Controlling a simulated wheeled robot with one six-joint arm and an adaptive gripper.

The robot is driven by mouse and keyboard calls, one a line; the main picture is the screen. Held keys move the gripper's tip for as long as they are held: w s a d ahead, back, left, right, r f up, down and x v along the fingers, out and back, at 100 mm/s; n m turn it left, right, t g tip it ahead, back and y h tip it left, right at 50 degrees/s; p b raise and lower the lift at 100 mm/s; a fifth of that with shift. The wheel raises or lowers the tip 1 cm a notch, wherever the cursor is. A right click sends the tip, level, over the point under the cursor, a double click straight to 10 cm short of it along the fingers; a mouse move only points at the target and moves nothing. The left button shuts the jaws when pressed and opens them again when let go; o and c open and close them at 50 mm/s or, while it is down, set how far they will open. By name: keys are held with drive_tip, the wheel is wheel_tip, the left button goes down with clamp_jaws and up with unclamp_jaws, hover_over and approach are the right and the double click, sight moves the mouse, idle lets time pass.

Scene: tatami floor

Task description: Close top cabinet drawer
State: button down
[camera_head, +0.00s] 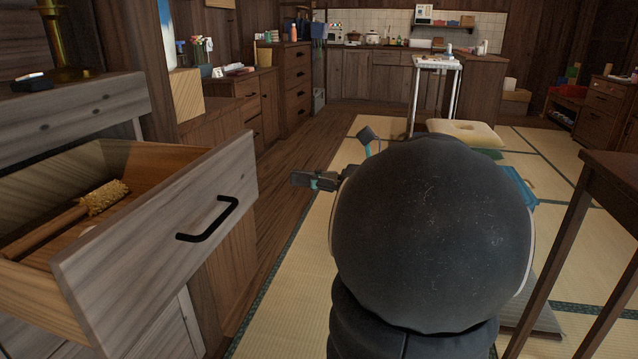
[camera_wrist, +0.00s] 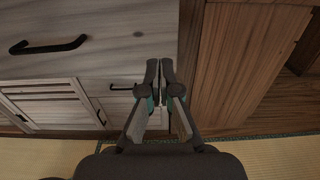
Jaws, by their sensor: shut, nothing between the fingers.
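The top cabinet drawer (camera_head: 165,235) is pulled open at the left of the head view, with a grey wood front and a black bar handle (camera_head: 208,220). A brush with a yellow bristled head (camera_head: 104,197) lies inside it. In the wrist view the drawer front (camera_wrist: 120,38) fills the upper left, its handle (camera_wrist: 48,46) to the left. My gripper (camera_head: 297,179) is to the right of the drawer front in the head view, apart from it. In the wrist view my gripper (camera_wrist: 159,66) is shut and empty, its fingertips near the drawer front's right end. I cannot tell whether they touch it.
A dark wooden table (camera_head: 606,178) stands close on the right. A white stand (camera_head: 436,64) and a floor cushion (camera_head: 466,133) are farther back. A brown cabinet (camera_head: 244,100) lines the left wall. Wooden floor and tatami (camera_head: 300,262) are clear between the drawer and my arm.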

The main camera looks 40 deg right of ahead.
sight(251, 172)
drive_tip(key=b+x, duration=0.1)
drive_tip(key=x, duration=0.7)
drive_tip(key=shift+w, duration=0.1)
